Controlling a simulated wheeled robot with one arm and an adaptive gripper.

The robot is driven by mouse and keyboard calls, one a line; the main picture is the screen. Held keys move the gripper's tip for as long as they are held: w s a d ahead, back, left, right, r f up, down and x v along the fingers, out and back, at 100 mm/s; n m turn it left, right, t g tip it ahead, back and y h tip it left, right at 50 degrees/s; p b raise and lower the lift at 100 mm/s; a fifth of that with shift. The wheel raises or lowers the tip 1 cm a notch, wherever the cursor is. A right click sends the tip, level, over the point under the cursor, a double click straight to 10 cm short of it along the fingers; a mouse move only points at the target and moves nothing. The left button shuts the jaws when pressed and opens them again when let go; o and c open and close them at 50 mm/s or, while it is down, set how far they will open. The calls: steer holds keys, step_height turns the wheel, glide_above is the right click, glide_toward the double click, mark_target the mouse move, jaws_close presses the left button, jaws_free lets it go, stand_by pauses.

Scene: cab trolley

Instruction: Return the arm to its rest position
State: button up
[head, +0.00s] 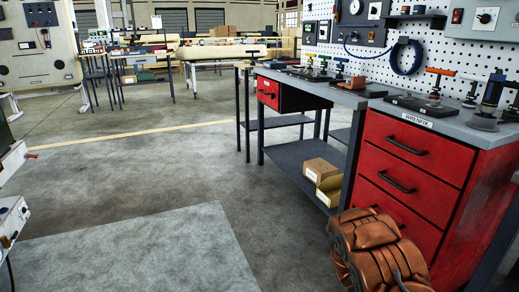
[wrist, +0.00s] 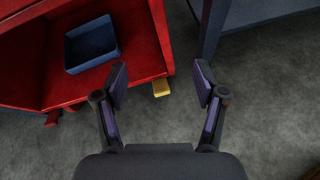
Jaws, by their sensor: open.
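My gripper (wrist: 160,84) shows in the wrist view with its two dark fingers spread wide apart. It is open, with nothing between the fingers. It points down over the grey floor, beside the edge of a red trolley or cabinet (wrist: 150,35). A small yellow piece (wrist: 161,88) shows between the fingertips in the picture, at the red edge, and looks farther off than the fingers. My gripper and arm cannot be made out in the head view.
A dark blue tray (wrist: 92,45) sits in the red unit. In the head view, a workbench (head: 462,127) with red drawers (head: 410,175) stands at the right. Concrete floor (head: 150,180) is open at centre left.

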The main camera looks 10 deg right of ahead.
steer(key=s+r+m+g+h+p, duration=0.15)
steer(key=s+r+m+p, duration=0.25)
steer(key=r, duration=0.9)
steer(key=s+r+m+g+y+p, duration=0.1)
steer(key=s+r+m+g+p, duration=0.2)
steer(key=r, duration=1)
steer(key=s+a+r+m+y+p, duration=0.1)
steer(key=s+a+r+m+p, duration=0.25)
steer(key=r, duration=0.35)
steer(key=s+a+r+m+y+p, duration=0.1)
steer(key=s+a+r+m+p, duration=0.1)
steer(key=s+a+r+p, duration=0.3)
steer(key=s+a+r+m+y+p, duration=0.2)
steer(key=s+a+r+y+p, duration=0.3)
steer(key=s+a+r+p, duration=0.4)
steer(key=s+a+r+m+t+y+p, duration=0.1)
steer(key=s+a+r+m+y+p, duration=0.2)
steer(key=s+a+r+p, duration=0.6)
steer(key=a+r+y, duration=0.1)
steer(key=a+r, duration=0.2)
steer(key=a, duration=0.2)
steer(key=a+r+y, duration=0.1)
steer(key=a+r, duration=0.2)
steer(key=a, duration=0.3)
steer(key=shift+s+a+r, duration=0.3)
steer(key=shift+r, duration=0.05)
steer(key=shift+y, duration=0.25)
